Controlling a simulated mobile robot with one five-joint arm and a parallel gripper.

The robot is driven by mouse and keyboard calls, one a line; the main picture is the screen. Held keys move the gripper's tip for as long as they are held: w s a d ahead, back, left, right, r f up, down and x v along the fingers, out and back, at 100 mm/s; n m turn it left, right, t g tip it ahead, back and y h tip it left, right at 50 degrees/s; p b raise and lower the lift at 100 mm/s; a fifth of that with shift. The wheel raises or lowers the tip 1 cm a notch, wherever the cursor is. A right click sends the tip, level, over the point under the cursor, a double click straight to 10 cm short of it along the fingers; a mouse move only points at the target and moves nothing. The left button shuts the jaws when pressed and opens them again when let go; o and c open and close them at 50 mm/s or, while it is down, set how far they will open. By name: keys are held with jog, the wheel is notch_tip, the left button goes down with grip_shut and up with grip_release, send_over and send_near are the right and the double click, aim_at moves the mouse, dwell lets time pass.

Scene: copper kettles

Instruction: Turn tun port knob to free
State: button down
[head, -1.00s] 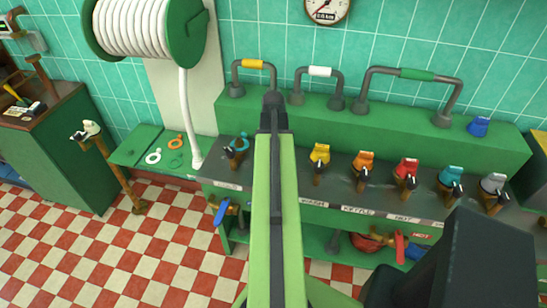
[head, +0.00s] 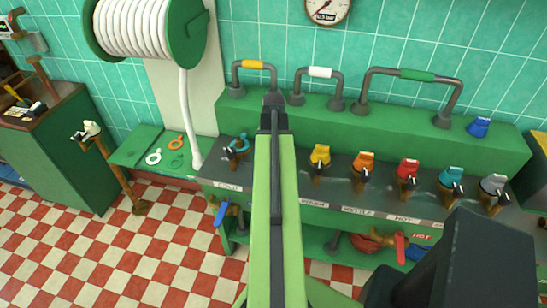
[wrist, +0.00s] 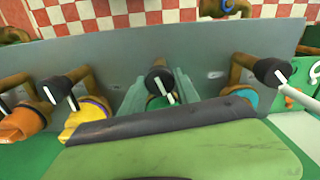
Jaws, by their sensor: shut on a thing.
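A black knob with a white pointer line (wrist: 157,81) sits on a green-collared valve in the middle of the wrist view. My gripper (wrist: 159,90) has its green fingers on either side of this knob and is shut on it. The white line slants down and to the right in that view. In the head view my own arm covers this valve, between the teal-collared valve (head: 238,145) and the yellow-collared valve (head: 320,155). Its label is hidden there, so I cannot read a name on it.
The wrist view shows a yellow-collared valve (wrist: 88,115) close on the left and a teal-collared one (wrist: 246,96) on the right. Orange (head: 362,162), red (head: 407,168) and other valves continue right along the grey panel. Pipe handles (head: 318,72) stand behind.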

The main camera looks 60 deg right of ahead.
jog(key=n, duration=0.5)
jog(key=shift+n, duration=0.4)
dwell(0.4)
jog(key=c, duration=0.9)
grip_release()
notch_tip(320, 180, up, 18)
jog(key=p, duration=1.7)
jog(key=shift+f, duration=0.25)
jog(key=shift+f, duration=0.1)
